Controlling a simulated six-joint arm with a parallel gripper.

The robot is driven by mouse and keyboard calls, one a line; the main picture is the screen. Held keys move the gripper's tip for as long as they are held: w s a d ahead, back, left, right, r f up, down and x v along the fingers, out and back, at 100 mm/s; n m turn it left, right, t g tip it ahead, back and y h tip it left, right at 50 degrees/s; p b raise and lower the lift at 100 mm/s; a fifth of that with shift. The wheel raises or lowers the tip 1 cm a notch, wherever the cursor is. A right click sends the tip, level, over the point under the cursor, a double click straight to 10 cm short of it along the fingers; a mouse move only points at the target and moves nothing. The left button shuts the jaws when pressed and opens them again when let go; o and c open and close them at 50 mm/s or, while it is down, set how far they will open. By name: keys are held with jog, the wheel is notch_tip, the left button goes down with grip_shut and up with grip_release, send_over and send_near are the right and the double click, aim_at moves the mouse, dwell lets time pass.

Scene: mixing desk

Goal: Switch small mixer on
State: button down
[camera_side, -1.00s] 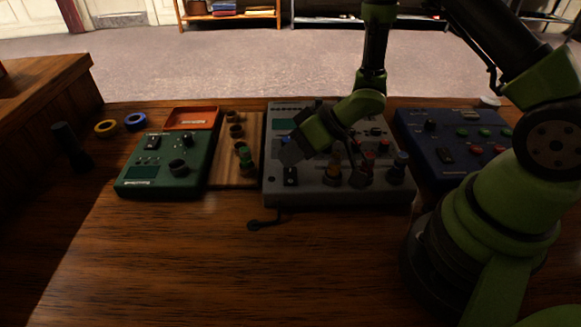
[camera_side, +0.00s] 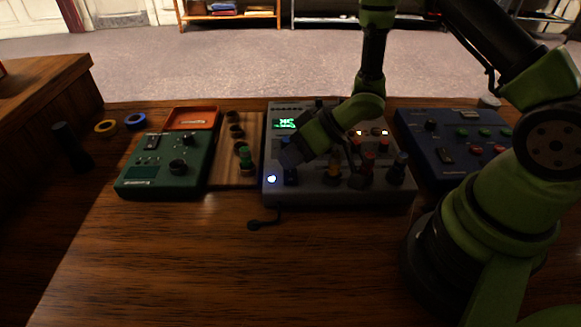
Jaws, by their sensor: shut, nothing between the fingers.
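A grey mixer (camera_side: 318,192) stands in the middle of the desk. Its screen (camera_side: 285,124) glows green, a white-blue lamp (camera_side: 271,179) is lit at its front left, and small lights glow at its back right. My gripper (camera_side: 289,157) is shut and empty, pointing down at the grey mixer's front left, over a dark switch (camera_side: 290,177). Whether it touches the switch I cannot tell. A smaller green unit (camera_side: 150,187) stands at the left with a dark screen. A blue unit (camera_side: 425,150) stands at the right with no clear lights. No readable label shows which is the small mixer.
A wooden strip (camera_side: 226,178) with several knobs lies between the green and grey units. An orange tray (camera_side: 190,117) sits behind the green unit. Yellow (camera_side: 106,127) and blue (camera_side: 136,121) rings lie at the back left. The front desk is mostly clear, apart from a small dark item (camera_side: 262,224).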

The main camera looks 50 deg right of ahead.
aim_at(292, 172)
jog(key=shift+r, duration=0.15)
jog(key=shift+r, duration=0.55)
jog(key=shift+a+r, duration=0.1)
jog(key=shift+s+a+r, duration=0.1)
jog(key=shift+s+r, duration=0.05)
jog(key=shift+r, duration=1.05)
jog(key=shift+s+a+r, duration=0.1)
jog(key=shift+s+r, duration=0.05)
jog(key=shift+r, duration=1.05)
jog(key=shift+r, duration=0.1)
jog(key=s+d+r+m+t+h, duration=0.1)
jog(key=d+r+m+h, duration=0.1)
jog(key=d+r+h, duration=0.35)
jog(key=s+d+r+m+t+h, duration=0.1)
jog(key=s+d+r+m+h, duration=0.1)
jog(key=r, duration=0.6)
jog(key=s+a+r+m+y, duration=0.1)
jog(key=s+a+r, duration=0.1)
jog(key=s, duration=0.5)
jog(key=s+a+r+g+y, duration=0.1)
jog(key=s+a+r+y, duration=0.1)
jog(key=s, duration=0.5)
jog(key=shift+a+r+m, duration=0.4)
jog(key=shift+a+r, duration=0.3)
jog(key=shift+r, duration=0.2)
